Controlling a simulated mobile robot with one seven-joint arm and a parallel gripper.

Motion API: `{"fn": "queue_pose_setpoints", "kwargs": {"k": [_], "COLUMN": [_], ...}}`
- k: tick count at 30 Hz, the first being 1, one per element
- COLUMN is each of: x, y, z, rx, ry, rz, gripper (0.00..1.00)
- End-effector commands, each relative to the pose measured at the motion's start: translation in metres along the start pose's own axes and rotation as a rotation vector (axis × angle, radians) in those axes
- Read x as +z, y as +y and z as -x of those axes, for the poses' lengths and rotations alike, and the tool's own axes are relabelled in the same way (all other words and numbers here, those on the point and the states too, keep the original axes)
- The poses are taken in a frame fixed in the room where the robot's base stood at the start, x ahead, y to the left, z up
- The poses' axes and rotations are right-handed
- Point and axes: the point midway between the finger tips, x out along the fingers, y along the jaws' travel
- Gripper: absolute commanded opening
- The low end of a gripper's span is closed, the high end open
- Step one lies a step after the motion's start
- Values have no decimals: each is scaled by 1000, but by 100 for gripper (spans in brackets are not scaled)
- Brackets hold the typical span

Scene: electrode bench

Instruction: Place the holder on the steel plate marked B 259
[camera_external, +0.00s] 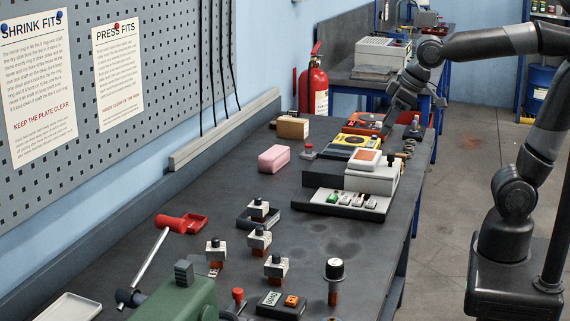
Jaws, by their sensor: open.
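Several small pale blocks with dark knobs and brownish lower parts, possibly holders, stand upright on the dark bench. One (258,210) is at a flat dark plate (246,223); others are the middle block (259,242), the left block (216,252) and the front block (276,268). A black-capped brown post (335,270) stands to their right. I cannot tell which is the task's holder. No marking B 259 is legible, so I cannot identify that plate. My gripper (388,125) is open at the far end of the bench, well beyond the blocks; its fingertips are small and indistinct.
A white-and-grey instrument (372,176), a yellow meter (352,147) and a red device (364,123) line the right side. A pink block (273,159) lies mid-bench. A red-handled tool (182,223) and green machine (185,300) are at front left.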

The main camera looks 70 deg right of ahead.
Motion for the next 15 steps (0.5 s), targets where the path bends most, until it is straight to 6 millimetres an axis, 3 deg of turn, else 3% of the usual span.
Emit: {"fn": "queue_pose_setpoints", "kwargs": {"k": [1,6,10,15], "x": [20,78,106,122], "y": [9,26,32,34], "z": [6,12,12,10], "rx": [7,18,24,26], "ry": [8,19,24,25], "rz": [-17,-62,-83,-93], "gripper": [62,62,62,62]}}
